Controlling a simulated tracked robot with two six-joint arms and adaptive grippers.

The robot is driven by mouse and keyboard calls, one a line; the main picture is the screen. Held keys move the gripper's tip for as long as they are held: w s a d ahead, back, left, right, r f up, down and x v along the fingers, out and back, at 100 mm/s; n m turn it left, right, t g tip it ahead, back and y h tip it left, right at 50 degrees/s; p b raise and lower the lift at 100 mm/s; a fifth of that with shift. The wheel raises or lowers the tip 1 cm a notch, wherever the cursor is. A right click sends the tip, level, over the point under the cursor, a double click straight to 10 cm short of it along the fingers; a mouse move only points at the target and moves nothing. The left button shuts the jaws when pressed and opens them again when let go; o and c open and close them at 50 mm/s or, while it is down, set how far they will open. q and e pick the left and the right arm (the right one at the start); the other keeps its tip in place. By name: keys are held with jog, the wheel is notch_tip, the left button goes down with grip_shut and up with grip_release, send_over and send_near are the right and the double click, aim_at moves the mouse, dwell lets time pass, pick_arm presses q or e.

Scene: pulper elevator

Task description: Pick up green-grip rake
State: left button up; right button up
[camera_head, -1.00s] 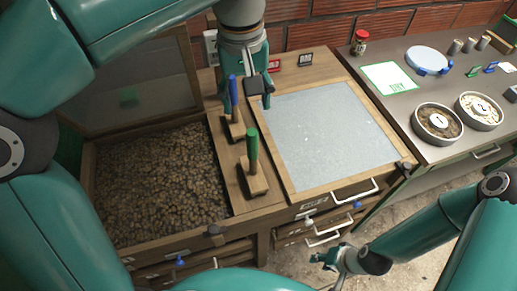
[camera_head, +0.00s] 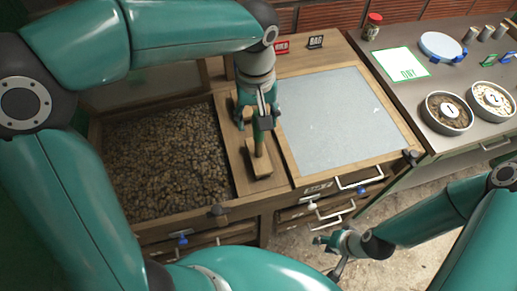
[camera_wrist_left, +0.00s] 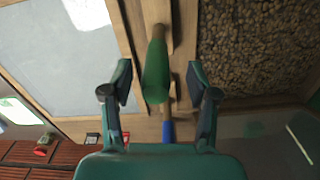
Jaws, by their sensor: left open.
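In the left wrist view the green grip (camera_wrist_left: 156,72) lies between the two spread fingers (camera_wrist_left: 158,88), with gaps on both sides. The left gripper is open. My right gripper (camera_head: 328,254) hangs low in front of the drawers, fingers apart and empty.
A blue-handled rake (camera_wrist_left: 168,130) stands close behind the green one, mostly hidden in the head view. The bean bin (camera_head: 165,165) is to the left, the flat grey panel (camera_head: 340,120) to the right. Two bowls (camera_head: 446,112) sit on the right-hand table.

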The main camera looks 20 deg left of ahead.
aim_at(259, 141)
pick_arm(q)
jog(key=shift+w+d+f, duration=0.1)
jog(key=shift+w+f, duration=0.1)
jog(key=shift+f, duration=1.7)
grip_shut()
